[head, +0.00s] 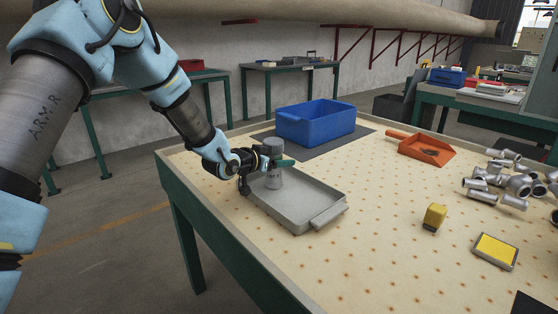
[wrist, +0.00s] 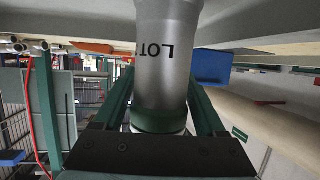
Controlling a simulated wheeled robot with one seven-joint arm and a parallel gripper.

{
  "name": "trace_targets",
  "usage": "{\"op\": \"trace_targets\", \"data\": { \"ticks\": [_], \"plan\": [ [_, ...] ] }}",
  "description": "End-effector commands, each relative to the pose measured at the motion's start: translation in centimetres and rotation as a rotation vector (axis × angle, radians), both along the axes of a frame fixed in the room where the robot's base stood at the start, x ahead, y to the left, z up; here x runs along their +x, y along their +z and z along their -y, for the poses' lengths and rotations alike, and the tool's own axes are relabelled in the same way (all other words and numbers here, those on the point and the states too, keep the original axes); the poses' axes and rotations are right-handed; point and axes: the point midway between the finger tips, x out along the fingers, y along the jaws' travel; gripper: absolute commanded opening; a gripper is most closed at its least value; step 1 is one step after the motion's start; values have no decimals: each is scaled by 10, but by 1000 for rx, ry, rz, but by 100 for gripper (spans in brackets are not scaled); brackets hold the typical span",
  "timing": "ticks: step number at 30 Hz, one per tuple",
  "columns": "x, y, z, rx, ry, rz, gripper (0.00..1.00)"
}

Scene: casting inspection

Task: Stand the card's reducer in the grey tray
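My gripper (head: 275,163) has its green fingers on either side of a grey metal reducer (head: 274,179), at its upper part. The reducer is upright over the left part of the grey tray (head: 300,220), inside its rim. In the wrist view, the reducer (wrist: 160,75) sits between the fingers and shows the letters "LOT"; the rest of the marking is hidden. Its wider end points away from the gripper, towards the tray. Whether its base touches the tray floor I cannot tell. No readable card shows.
A blue bin (head: 316,124) stands on a dark mat behind the tray. An orange dustpan (head: 425,150), several loose metal fittings (head: 495,182), a yellow block (head: 434,216) and a yellow pad (head: 495,250) lie to the right. The table between them and the tray is clear.

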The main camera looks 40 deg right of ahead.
Motion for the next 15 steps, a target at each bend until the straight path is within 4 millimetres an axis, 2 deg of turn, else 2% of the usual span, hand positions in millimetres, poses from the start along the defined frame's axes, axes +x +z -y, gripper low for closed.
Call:
{"op": "trace_targets", "data": {
  "ticks": [1, 4, 13, 15],
  "plan": [
    [0, 0, 0, 0, 0, 0, 80],
    [0, 0, 0, 0, 0, 0, 89],
    [0, 5, 0, 0, 0, 0, 89],
    [0, 5, -7, -1, 1, 0, 89]
  ]
}}
